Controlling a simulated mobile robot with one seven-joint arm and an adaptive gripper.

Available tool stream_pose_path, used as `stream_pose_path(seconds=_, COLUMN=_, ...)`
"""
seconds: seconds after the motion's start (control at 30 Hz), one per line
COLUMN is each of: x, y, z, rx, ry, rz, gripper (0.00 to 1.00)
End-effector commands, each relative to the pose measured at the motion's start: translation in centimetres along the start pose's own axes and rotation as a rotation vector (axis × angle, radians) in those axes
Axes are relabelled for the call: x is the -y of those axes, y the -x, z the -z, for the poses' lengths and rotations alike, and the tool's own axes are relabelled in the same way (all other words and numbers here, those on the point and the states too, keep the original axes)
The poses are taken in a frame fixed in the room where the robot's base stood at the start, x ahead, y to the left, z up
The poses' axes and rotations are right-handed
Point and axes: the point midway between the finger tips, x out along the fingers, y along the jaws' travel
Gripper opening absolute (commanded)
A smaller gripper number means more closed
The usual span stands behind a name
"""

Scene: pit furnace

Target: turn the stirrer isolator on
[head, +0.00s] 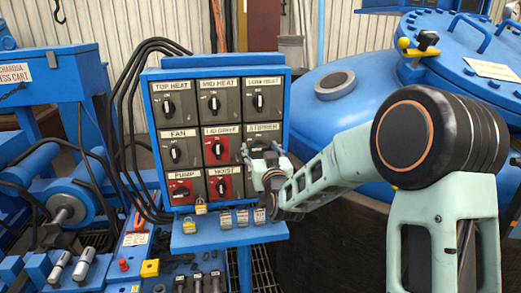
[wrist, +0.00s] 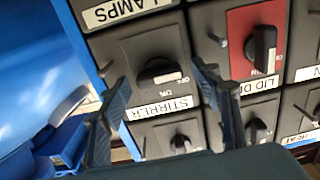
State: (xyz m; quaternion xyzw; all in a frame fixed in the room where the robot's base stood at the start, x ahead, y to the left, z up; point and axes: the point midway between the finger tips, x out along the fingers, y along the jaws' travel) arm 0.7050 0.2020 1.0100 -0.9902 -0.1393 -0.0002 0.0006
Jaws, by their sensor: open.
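The stirrer isolator (wrist: 158,73) is a dark rotary switch on a grey plate, with its STIRRER label and small ON and OFF marks in the wrist view. Its handle lies roughly level there, toward the OFF mark. In the head view the stirrer plate (head: 263,128) is at the right of the panel's middle row, its knob largely hidden by my gripper (head: 262,152). My gripper is open and empty, with its fingers apart on either side of the stirrer knob in the wrist view (wrist: 162,84). I cannot tell whether they touch the plate.
The lid drive switch (wrist: 263,48), on a red plate, is close beside one finger. Other switches surround it on the blue panel (head: 215,73).

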Motion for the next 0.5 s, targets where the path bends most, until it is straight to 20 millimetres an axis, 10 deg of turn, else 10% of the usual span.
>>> stream_pose_path(seconds=0.13, x=0.01, y=0.02, z=0.0, rx=0.0, ry=0.0, rz=0.0, gripper=0.57)
stream_pose_path(seconds=0.5, x=0.0, y=0.04, z=0.0, rx=0.0, ry=0.0, rz=0.0, gripper=0.16)
